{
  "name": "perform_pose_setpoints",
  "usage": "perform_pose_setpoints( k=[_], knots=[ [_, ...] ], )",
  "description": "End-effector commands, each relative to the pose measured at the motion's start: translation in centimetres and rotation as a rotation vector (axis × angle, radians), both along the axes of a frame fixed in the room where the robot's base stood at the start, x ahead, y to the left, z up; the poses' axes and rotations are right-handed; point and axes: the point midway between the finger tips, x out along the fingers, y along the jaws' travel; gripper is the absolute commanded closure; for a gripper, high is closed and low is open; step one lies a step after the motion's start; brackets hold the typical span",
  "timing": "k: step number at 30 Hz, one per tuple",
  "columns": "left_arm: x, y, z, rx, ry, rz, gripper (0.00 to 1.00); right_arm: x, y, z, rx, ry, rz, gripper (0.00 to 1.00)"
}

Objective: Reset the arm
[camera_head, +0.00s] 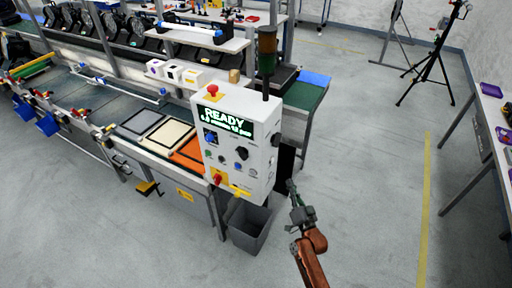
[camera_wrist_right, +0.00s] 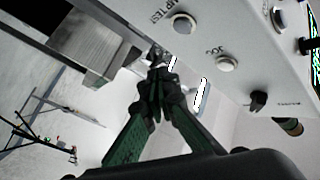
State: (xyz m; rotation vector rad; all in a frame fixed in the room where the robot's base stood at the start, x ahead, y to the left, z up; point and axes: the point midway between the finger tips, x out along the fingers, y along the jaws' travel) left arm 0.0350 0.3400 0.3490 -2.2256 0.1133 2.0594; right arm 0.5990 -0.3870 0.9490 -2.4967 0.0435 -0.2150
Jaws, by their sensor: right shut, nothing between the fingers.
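My right arm (camera_head: 310,262) reaches up from the bottom of the head view. Its gripper (camera_head: 291,188) is beside the right edge of a white control box (camera_head: 236,140) whose screen reads READY. In the right wrist view my right gripper (camera_wrist_right: 160,72) has its fingers together with nothing between them. The control box's face (camera_wrist_right: 228,28) with round buttons fills the upper right of that view, close to the fingertips. Whether they touch it I cannot tell. My left gripper is not in view.
A grey bin (camera_head: 247,228) stands on the floor below the box. A conveyor bench (camera_head: 105,115) with coloured panels runs to the left. A table (camera_head: 490,125) stands at the right edge and a black tripod (camera_head: 433,65) behind it. The floor between is clear.

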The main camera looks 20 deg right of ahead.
Motion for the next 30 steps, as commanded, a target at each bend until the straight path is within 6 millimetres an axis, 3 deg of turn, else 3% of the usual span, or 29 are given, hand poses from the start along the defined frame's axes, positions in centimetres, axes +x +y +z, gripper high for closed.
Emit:
perform_pose_setpoints(
  k=[5, 8, 11, 14, 18, 20, 24, 26, 30],
  knots=[
    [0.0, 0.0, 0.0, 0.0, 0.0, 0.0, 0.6, 0.0, 0.0, -0.4, -0.002, 0.007, 0.001, 1.0],
    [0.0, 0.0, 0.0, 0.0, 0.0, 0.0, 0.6, -0.2, 0.3, -2.8, -0.016, 0.052, 0.004, 1.0],
    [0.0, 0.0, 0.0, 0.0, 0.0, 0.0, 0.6, -0.8, 0.7, -7.8, -0.049, 0.149, 0.013, 1.0],
    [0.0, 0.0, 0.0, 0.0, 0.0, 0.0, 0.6, -2.3, 1.4, -14.7, -0.098, 0.282, 0.032, 1.0],
    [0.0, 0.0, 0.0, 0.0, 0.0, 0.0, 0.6, -6.0, 2.4, -24.3, -0.171, 0.476, 0.07, 1.0],
    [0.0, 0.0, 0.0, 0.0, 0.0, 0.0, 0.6, -8.0, 2.8, -28.2, -0.203, 0.557, 0.089, 1.0],
    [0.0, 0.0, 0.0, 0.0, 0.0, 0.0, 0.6, -13.8, 3.7, -36.7, -0.277, 0.744, 0.145, 1.0],
    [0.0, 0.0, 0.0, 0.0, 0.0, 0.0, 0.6, -16.7, 4.0, -39.9, -0.307, 0.822, 0.172, 1.0],
    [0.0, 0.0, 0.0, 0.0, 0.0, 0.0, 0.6, -24.3, 4.7, -46.9, -0.381, 1.003, 0.244, 1.0]
  ],
)
